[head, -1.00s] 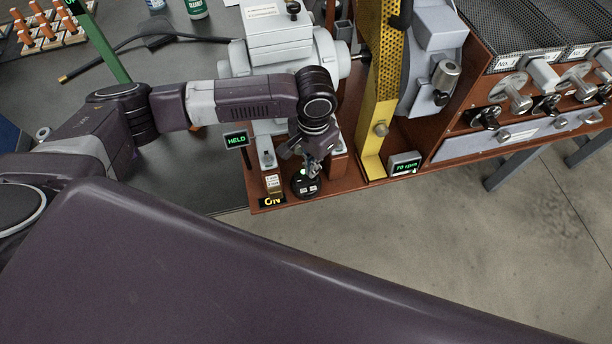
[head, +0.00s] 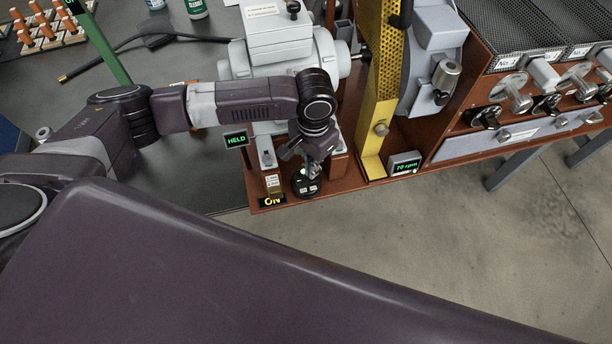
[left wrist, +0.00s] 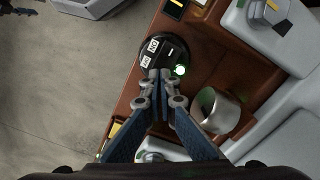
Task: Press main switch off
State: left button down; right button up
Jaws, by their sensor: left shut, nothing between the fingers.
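The round black switch (head: 305,188) sits at the front edge of the brown machine base, with a lit green lamp and white labels on its top. A yellow "ON" sign (head: 271,202) is beside it at the left. My left gripper (head: 314,172) points down just over the switch, shut and empty. In the left wrist view, the closed fingertips (left wrist: 159,76) overlap the near edge of the switch (left wrist: 155,62), beside the green lamp (left wrist: 180,70). I cannot tell whether they touch it. My right gripper is not in view.
A "HELD" sign (head: 236,140) stands left of the gripper. A yellow perforated guard (head: 383,95) and a "70 rpm" display (head: 404,164) are to the right. The grey motor housing (head: 285,55) is behind. Open floor lies in front of the base.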

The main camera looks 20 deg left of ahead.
pick_arm(q)
jog(key=shift+f, duration=0.85)
dwell(0.3)
notch_tip(320, 180, up, 7)
jog(key=p, duration=0.8)
jog(key=shift+r+p, duration=0.1)
jog(key=shift+p, duration=0.3)
